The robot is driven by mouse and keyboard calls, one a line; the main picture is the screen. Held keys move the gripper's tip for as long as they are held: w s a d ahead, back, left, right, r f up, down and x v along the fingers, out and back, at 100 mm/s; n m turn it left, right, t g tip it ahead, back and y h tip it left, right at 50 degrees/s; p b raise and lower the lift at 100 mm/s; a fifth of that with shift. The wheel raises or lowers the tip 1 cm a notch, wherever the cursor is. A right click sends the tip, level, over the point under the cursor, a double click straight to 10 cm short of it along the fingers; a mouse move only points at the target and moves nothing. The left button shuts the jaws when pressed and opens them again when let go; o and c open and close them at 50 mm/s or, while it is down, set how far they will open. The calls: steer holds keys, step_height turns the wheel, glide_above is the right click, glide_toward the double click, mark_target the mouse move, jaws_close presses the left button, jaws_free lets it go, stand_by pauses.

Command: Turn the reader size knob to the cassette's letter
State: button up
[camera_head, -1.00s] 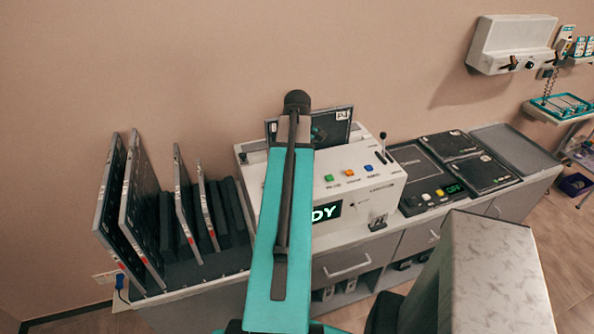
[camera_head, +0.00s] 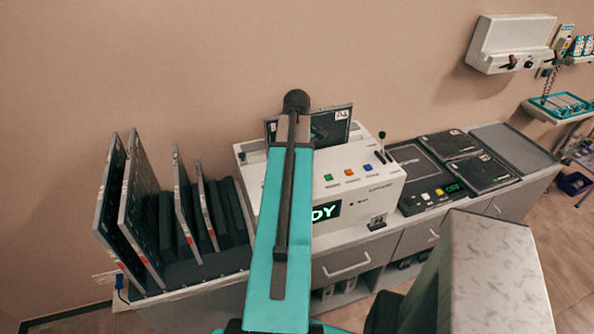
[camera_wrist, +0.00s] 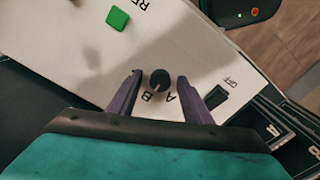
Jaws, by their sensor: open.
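The size knob (camera_wrist: 159,81) is a small dark round knob on the reader's pale top in the wrist view. Letters A and B are printed just below it; its pointer cannot be made out. My gripper (camera_wrist: 160,76) is open, with one purple finger on each side of the knob and visible gaps between. In the head view the white reader (camera_head: 362,200) stands on the counter, its display partly behind my arm. A dark cassette (camera_head: 330,126) stands upright at its back; its white label is too small to read surely. The head view does not show the gripper clearly.
A green button (camera_wrist: 117,18) lies up-left of the knob and a black OFF switch (camera_wrist: 215,97) to its right. A rack of upright plates (camera_head: 190,255) stands left of the reader. Flat dark panels (camera_head: 430,180) lie to its right.

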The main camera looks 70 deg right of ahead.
step_height(320, 180, up, 14)
steer(key=b, duration=0.3)
stand_by(1.0)
stand_by(0.5)
